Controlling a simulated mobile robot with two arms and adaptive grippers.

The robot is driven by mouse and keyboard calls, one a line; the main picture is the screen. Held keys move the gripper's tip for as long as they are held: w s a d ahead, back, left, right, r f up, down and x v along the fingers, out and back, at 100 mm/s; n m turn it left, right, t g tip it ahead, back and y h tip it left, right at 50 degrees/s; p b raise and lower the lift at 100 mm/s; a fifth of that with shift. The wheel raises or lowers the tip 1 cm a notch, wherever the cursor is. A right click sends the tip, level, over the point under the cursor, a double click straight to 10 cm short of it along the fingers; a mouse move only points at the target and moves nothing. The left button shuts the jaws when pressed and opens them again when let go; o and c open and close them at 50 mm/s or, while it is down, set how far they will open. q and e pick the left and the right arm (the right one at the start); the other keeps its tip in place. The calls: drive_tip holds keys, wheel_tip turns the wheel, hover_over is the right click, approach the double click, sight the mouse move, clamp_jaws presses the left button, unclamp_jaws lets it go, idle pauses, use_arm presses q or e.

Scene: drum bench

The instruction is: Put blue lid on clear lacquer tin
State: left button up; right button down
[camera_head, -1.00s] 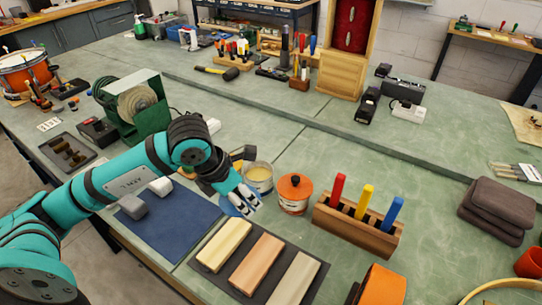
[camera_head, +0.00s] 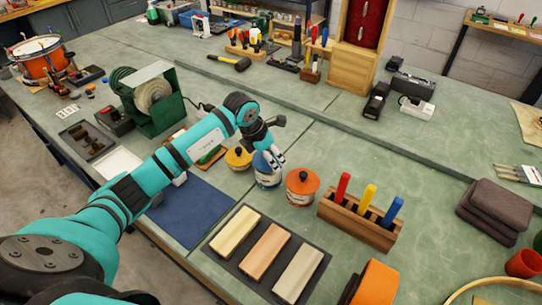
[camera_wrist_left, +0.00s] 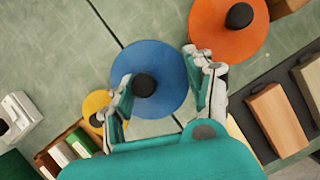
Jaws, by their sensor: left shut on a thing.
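The blue lid (camera_head: 261,162), a round disc with a black knob (camera_wrist_left: 144,86), is in my left gripper (camera_head: 273,160). The gripper is shut on the lid, its fingers on either side of the knob in the wrist view (camera_wrist_left: 163,92). The clear lacquer tin (camera_head: 267,180) stands on the bench directly under the lid, its opening hidden by it. The lid looks roughly level over the tin; I cannot tell whether it rests on the rim or is slightly above. My right gripper is not in view.
An orange-lidded tin (camera_head: 302,187) stands close to the right and a yellow-lidded tin (camera_head: 238,158) close to the left. A wooden rack (camera_head: 360,222) with coloured handles is farther right. Sanding blocks lie on a dark mat (camera_head: 318,272) in front.

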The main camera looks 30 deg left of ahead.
use_arm(q)
drive_tip(key=shift+f, duration=0.7)
drive_tip(key=shift+f, duration=0.1)
drive_tip(key=shift+f, duration=0.15)
drive_tip(key=o, duration=1.1)
drive_tip(key=shift+r, duration=0.2)
